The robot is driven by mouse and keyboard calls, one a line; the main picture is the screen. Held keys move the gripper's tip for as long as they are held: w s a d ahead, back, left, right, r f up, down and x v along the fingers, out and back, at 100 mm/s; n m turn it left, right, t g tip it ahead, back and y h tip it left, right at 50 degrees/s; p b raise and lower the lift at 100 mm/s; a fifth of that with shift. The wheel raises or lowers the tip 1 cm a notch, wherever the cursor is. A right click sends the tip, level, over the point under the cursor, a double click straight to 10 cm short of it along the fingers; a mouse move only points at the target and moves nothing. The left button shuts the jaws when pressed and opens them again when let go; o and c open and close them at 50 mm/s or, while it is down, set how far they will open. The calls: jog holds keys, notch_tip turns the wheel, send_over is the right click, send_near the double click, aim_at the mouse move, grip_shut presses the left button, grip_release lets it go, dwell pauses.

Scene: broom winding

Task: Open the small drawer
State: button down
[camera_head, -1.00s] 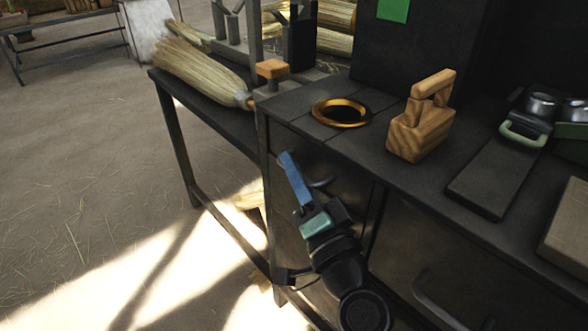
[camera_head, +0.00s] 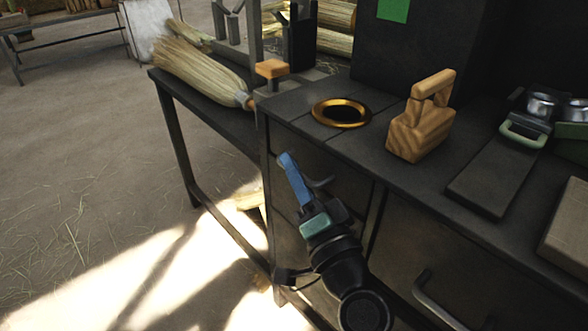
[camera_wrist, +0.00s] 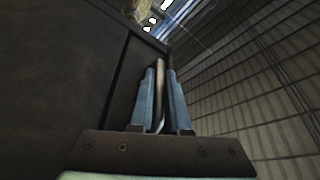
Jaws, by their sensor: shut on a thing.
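The small drawer (camera_head: 340,165) is the dark upper-left front of the workbench. In the head view it looks closed, though a slight gap would be hard to see. Its curved metal handle (camera_head: 322,182) shows just right of my gripper (camera_head: 286,160). In the wrist view, the blue fingers of my gripper (camera_wrist: 161,70) stand on either side of the thin handle bar (camera_wrist: 159,85) and are shut on it. The drawer's dark front (camera_wrist: 128,75) lies just left of the fingers there. In the head view the fingers hide part of the handle.
On the workbench top (camera_head: 375,180) are a copper ring (camera_head: 340,104), a wooden block with a handle (camera_head: 420,135) and a dark plate (camera_head: 500,175). A larger drawer handle (camera_head: 435,300) sticks out at lower right. A broom (camera_head: 205,70) lies on the left table. The floor at left is clear.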

jog(key=shift+s, duration=0.1)
dwell(0.3)
jog(key=s+a+p, duration=0.2)
jog(key=s+a, duration=0.9)
jog(key=shift+s+a+p, duration=0.25)
jog(key=shift+p, duration=0.05)
jog(key=c, duration=0.9)
grip_release()
jog(key=shift+b+v, duration=1.85)
jog(key=shift+v, duration=4.6)
